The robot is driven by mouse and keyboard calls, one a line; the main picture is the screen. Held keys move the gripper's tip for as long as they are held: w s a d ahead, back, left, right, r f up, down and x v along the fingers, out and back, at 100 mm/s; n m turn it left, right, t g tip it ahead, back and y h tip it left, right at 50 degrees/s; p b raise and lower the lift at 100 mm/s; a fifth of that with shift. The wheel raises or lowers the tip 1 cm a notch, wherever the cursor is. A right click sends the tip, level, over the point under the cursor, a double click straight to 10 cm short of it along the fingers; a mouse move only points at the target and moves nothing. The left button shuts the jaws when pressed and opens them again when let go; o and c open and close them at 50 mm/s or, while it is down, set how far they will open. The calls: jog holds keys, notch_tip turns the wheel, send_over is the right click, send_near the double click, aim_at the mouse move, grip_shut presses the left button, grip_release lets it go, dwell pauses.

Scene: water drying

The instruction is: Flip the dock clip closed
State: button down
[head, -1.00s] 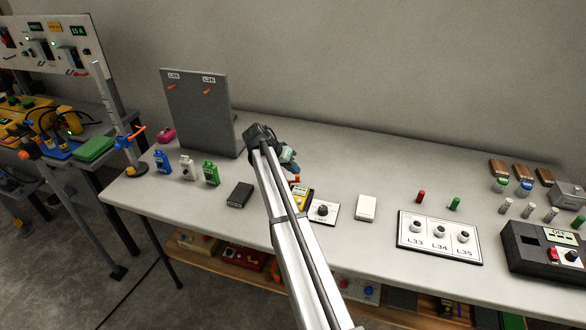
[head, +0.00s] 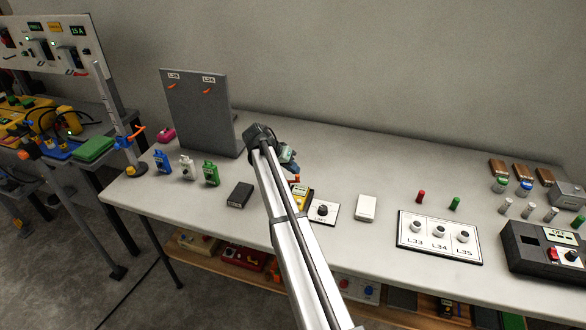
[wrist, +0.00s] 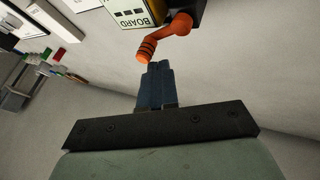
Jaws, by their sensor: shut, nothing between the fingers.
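The orange dock clip (wrist: 165,38) shows in the wrist view as a bent lever with dark bands near its free end. It is joined to a dark dock with a pale label reading BOARD (wrist: 130,14). In the head view a small orange part of the clip (head: 296,178) shows above the yellow device (head: 302,193), partly hidden by my arm. My gripper (wrist: 158,66) is shut and empty, its blue fingertips just beside the free end of the clip. I cannot tell whether they touch. In the head view my gripper (head: 292,166) is just behind the clip.
A white plate with a black knob (head: 323,210) and a white box (head: 366,207) are right of the device. A dark box (head: 239,195) lies to its left. A grey upright panel (head: 198,112) stands at the back left. The table behind my gripper is clear.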

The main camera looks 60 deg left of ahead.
jog(key=shift+s, duration=0.15)
jog(key=shift+s+d, duration=0.15)
jog(key=shift+s, duration=0.5)
jog(key=shift+w+a, duration=0.3)
jog(key=shift+a, duration=0.5)
jog(key=shift+w+a, duration=0.25)
jog(key=shift+a, duration=0.35)
jog(key=shift+w+a, duration=0.25)
jog(key=shift+a, duration=0.35)
jog(key=s+a+r, duration=0.1)
jog(key=a+r, duration=0.4)
jog(key=r, duration=0.3)
jog(key=shift+s+a, duration=0.25)
jog(key=shift+s, duration=0.1)
